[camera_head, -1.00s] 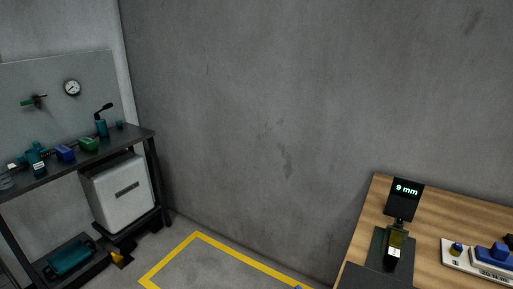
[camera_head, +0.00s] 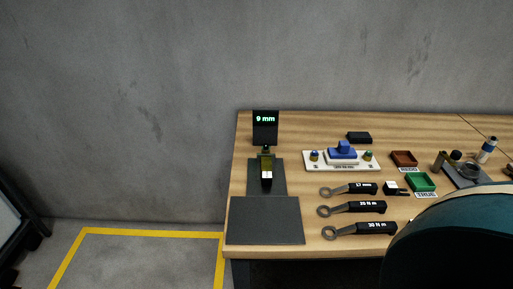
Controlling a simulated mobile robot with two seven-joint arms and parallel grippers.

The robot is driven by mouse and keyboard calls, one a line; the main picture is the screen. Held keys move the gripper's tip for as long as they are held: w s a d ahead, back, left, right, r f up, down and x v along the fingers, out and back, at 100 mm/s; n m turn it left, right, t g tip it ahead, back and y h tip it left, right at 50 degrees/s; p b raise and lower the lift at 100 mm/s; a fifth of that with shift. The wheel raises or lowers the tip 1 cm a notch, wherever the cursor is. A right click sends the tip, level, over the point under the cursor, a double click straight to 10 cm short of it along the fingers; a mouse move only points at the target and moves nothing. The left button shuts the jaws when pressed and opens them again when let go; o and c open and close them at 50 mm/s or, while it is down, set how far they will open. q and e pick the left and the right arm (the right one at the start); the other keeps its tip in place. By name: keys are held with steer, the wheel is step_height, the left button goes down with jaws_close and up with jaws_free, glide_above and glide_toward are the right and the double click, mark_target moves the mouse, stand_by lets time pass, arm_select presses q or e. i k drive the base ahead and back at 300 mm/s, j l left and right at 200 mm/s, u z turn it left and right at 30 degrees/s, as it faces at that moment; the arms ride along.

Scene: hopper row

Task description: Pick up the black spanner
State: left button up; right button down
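Several tools lie on the wooden bench, and three of them are spanners with grey ring heads and black handles. The back spanner (camera_head: 348,190) has a short handle with a white label that looks like 17 mm. The middle spanner (camera_head: 350,208) has a label that looks like 20 N m. The front spanner (camera_head: 358,229) is marked 30 N m. All lie flat, roughly parallel, rings to the left. I cannot tell from colour which one is the black spanner. Neither of my grippers is in view.
The bench (camera_head: 300,245) also holds a dark mat (camera_head: 265,221), a 9 mm display (camera_head: 265,128), a white block with blue parts (camera_head: 343,161), a red tray (camera_head: 404,158) and a green tray (camera_head: 420,182). A large teal rounded shape (camera_head: 460,245) covers the bench's front right.

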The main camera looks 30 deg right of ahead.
mark_target(373, 187)
steer(key=z, duration=2)
